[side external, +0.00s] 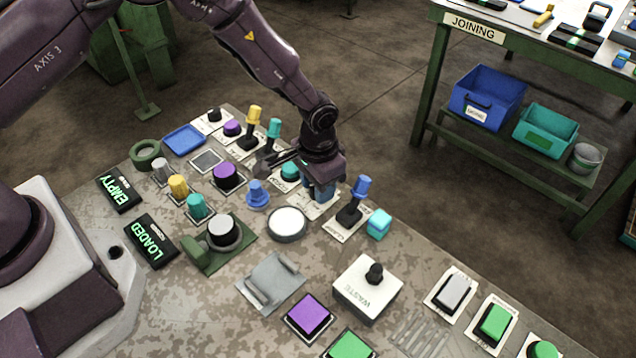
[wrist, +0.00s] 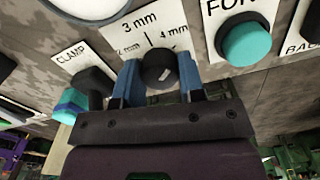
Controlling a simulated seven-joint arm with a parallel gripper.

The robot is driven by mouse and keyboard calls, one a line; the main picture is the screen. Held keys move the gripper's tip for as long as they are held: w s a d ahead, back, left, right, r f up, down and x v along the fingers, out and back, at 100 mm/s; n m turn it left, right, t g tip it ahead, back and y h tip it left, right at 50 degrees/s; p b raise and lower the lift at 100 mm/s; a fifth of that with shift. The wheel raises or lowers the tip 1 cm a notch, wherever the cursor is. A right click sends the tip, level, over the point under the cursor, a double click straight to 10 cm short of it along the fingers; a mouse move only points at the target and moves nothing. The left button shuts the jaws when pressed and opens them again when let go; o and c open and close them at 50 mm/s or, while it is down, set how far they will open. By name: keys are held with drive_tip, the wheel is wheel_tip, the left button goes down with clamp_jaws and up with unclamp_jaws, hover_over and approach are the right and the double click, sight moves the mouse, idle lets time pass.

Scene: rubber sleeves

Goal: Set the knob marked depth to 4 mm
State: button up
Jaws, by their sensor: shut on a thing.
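My gripper (side external: 320,190) is at the control table, over a white scale plate (side external: 310,212). In the wrist view its two blue fingers (wrist: 160,82) are shut on a round dark knob (wrist: 158,66), one on each side. The knob has a small pale mark on its face, tilted; its exact setting is hard to read. The plate in the wrist view (wrist: 146,22) reads 2 mm at left, 3 mm at the top and 4 mm at right, with tick lines. The word depth is not visible. In the side view the fingers and arm hide the knob.
A lever with a blue grip (side external: 361,187) stands close right of my gripper in the side view. A teal button (wrist: 246,43) sits to the right in the wrist view.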

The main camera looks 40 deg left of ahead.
drive_tip(key=shift+m, duration=0.9)
drive_tip(key=o, duration=0.9)
drive_tip(key=shift+r, duration=0.1)
wheel_tip(320, 180, up, 13)
drive_tip(key=shift+f, duration=0.1)
